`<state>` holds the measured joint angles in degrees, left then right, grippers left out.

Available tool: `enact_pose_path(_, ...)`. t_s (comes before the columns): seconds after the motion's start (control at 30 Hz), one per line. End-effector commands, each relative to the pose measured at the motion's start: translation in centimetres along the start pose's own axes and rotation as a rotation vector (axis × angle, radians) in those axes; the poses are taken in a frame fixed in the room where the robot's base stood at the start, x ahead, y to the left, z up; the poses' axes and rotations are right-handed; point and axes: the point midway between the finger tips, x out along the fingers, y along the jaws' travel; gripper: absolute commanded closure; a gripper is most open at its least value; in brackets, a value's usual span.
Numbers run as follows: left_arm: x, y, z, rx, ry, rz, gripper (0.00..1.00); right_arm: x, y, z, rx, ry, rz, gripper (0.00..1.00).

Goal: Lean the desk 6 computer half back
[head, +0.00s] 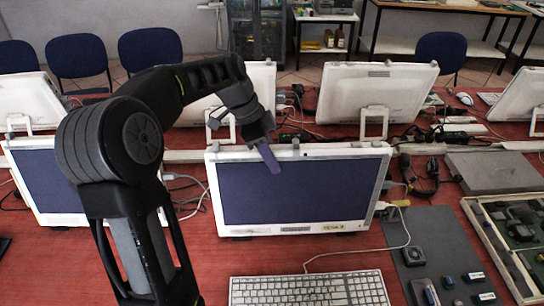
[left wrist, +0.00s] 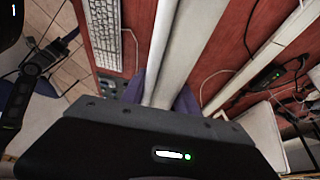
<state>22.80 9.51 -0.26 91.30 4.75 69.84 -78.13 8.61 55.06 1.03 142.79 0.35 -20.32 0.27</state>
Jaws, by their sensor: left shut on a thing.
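A white all-in-one computer with a dark blue screen (head: 300,190) stands in the middle of the red table in the head view, its screen facing me. It looks close to upright; its exact tilt is hard to tell. No desk number is readable. My left gripper (head: 266,149) is at its top edge, left of the middle, with one blue finger in front of the screen. In the left wrist view, the computer's white top edge (left wrist: 165,60) runs between the two blue fingers, which are shut on it. The rear finger is hidden in the head view. My right gripper is not in view.
A white keyboard (head: 310,289) lies in front of the computer. Another computer (head: 50,180) stands to the left, partly behind my arm. A grey mat (head: 430,240) with small parts, a framed tray (head: 515,235) and a grey box (head: 495,172) are at right. Cables lie behind and beside the computer.

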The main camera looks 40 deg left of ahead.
Motion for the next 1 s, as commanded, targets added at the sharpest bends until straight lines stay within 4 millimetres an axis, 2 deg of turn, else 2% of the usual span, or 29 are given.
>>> enact_pose_path(0.03, -0.02, -0.01, 0.0, 0.0, 0.0, 0.0, 0.81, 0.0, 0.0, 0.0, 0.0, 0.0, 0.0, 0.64)
enact_pose_path(0.27, -0.03, -0.01, 0.0, 0.0, 0.0, 0.0, 1.0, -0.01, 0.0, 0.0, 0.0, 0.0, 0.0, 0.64)
enact_pose_path(1.0, -0.06, -0.01, -0.01, 0.0, 0.0, -0.001, 1.0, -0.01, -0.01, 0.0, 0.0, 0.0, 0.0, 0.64)
